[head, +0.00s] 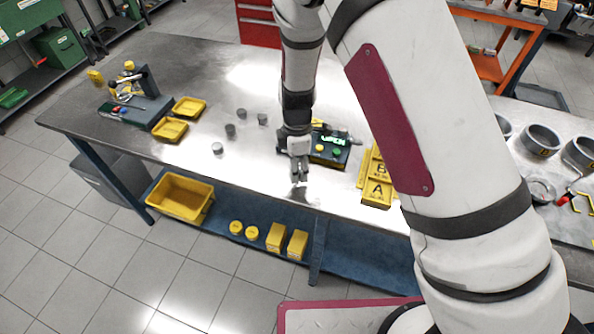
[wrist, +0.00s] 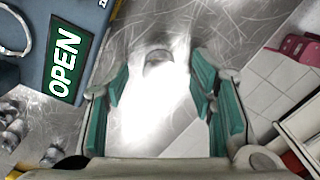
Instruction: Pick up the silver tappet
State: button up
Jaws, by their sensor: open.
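A small round silver tappet (wrist: 157,57) stands on the steel bench top in the wrist view, just beyond and between my fingertips. In the head view it shows below my gripper as a small grey spot (head: 299,193). My gripper (head: 299,179) points down over the bench near its front edge. It also shows in the wrist view (wrist: 160,82), with its green-padded fingers spread and nothing between them. Several other grey tappets (head: 230,130) stand on the bench to the left of my gripper.
Yellow trays (head: 170,130) lie left. Bare bench lies left of my gripper.

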jog(key=shift+f, duration=0.3)
jog(key=shift+c, duration=0.6)
grip_shut()
jog(key=shift+r, duration=0.1)
